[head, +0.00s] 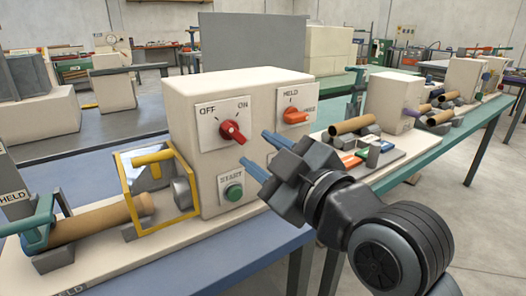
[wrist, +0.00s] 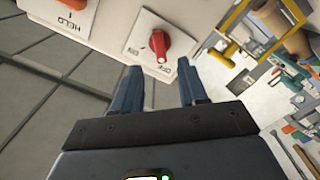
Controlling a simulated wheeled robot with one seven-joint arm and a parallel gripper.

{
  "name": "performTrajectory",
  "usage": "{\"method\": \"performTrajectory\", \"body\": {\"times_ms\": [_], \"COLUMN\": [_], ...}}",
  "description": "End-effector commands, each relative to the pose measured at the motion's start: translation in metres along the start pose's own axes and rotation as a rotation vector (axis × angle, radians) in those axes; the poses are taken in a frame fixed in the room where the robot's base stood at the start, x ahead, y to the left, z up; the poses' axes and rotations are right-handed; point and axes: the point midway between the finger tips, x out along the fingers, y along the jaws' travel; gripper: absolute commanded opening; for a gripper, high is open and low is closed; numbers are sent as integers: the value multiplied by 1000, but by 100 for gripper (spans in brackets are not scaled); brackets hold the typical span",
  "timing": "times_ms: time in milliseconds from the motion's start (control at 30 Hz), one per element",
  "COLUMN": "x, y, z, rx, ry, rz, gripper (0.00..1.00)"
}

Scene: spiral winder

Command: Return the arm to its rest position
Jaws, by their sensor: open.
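My gripper (head: 262,152) is open and empty in front of the cream control box (head: 188,150) in the head view. Its two blue fingers point at the box's front, just right of the red knob (head: 232,131) on the OFF/ON plate. In the wrist view the fingers (wrist: 161,88) stand apart with nothing between them, and the red knob (wrist: 158,43) shows beyond them. Whether a finger touches the box cannot be told. My arm comes in from the lower right of the head view.
An orange HELD switch (head: 297,117) and a green START button (head: 234,192) sit on the box front. A yellow-framed guard (head: 127,198) and a cardboard tube (head: 88,223) stand left. Behind my arm, a green-edged bench (head: 405,168) carries blocks and tubes.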

Motion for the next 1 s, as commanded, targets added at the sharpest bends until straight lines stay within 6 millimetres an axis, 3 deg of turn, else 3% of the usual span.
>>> {"method": "performTrajectory", "body": {"times_ms": [167, 367, 700, 1000], "x": [-10, -50, -152, -259], "y": [-7, -31, -74, -103], "z": [12, 49, 100, 114], "rx": [59, 243, 510, 653], "ry": [-19, -85, -218, -329], "rz": [18, 93, 251, 372], "gripper": [43, 43, 43, 43]}}
